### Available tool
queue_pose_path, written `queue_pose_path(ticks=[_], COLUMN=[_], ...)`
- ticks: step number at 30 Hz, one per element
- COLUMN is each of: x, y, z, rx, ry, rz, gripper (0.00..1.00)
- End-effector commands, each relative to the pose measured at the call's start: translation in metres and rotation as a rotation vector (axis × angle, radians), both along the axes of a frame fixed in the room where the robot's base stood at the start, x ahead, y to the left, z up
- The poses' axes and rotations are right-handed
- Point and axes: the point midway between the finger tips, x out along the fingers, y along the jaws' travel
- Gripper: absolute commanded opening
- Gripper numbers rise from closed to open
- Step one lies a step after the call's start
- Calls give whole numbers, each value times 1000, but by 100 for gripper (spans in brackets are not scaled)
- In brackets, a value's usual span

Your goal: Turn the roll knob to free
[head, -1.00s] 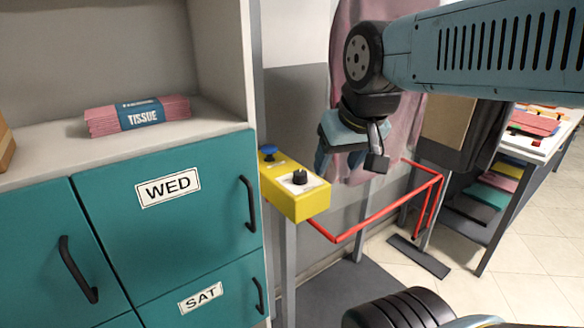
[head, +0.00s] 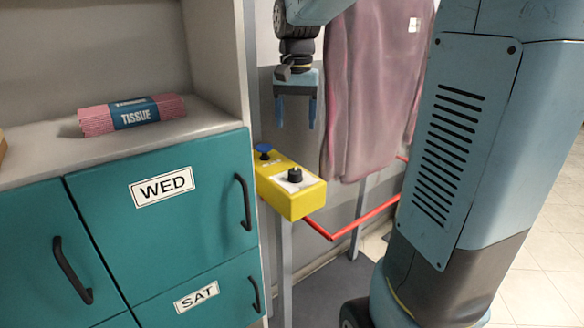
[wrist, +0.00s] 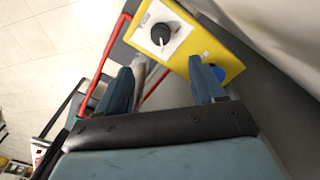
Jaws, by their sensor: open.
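The roll knob (head: 295,175) is a black dial on a white plate, on top of a yellow control box (head: 290,202). A blue button (head: 263,150) sits at the box's far left end. In the wrist view the knob (wrist: 161,34) shows a white pointer line, and the blue button (wrist: 218,73) is partly behind a finger. The lettering on the plate is too small to read. My gripper (head: 296,124) points down above the box, with its blue fingers apart and empty. It is clear of the knob.
A shelf unit with teal doors (head: 160,205) and black handles stands close to the left of the box. A pink garment (head: 375,90) hangs behind it on the right. A red rail (head: 365,217) runs right from below the box.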

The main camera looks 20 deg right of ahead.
Motion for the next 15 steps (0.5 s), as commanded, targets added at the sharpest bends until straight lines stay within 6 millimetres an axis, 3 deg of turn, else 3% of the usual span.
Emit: queue_pose_path(ticks=[7, 15], x=[4, 3], y=[0, 0], z=[-17, -64], rx=[1, 2], ry=[9, 13], rz=[-8, -7], gripper=[68, 68])
